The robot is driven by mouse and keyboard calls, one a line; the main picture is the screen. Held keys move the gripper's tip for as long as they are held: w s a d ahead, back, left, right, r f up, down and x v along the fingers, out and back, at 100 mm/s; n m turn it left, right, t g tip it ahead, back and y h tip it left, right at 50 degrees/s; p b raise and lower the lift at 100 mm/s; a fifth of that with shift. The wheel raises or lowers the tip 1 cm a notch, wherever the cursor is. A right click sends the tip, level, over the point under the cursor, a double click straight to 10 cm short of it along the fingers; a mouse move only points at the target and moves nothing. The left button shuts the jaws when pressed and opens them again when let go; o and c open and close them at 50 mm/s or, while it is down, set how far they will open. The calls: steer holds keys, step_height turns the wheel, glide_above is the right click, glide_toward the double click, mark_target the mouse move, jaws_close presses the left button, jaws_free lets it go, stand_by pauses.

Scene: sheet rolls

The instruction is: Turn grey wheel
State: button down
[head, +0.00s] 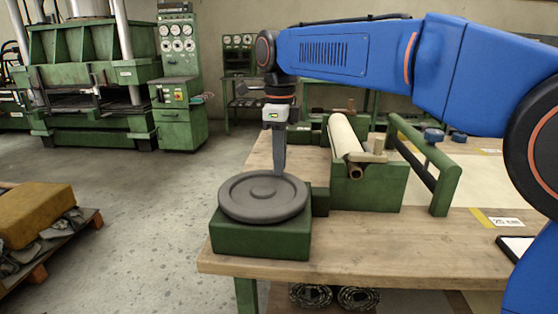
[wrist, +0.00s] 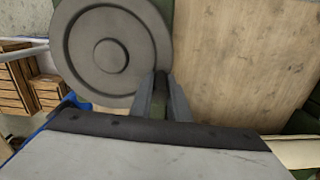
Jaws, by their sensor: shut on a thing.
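The grey wheel (head: 263,197) is a flat round disc with a raised rim and a centre hub. It lies level on top of a green block at the near left corner of the wooden table. In the wrist view the wheel (wrist: 108,55) fills the upper left. My gripper (head: 279,172) points down at the wheel's far right rim and is shut on it. In the wrist view the fingers of my gripper (wrist: 163,90) are at the wheel's edge. The exact contact at the fingertips is partly hidden.
A green stand with a cream sheet roll (head: 343,138) is right of the wheel on the wooden table (head: 380,248). A green frame (head: 432,165) stands further right. A yellow block (head: 35,212) rests on a pallet at left. The floor between is clear.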

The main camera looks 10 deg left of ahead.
steer(key=c, duration=1.7)
jaws_free()
step_height(320, 180, up, 17)
steer(key=shift+r, duration=0.2)
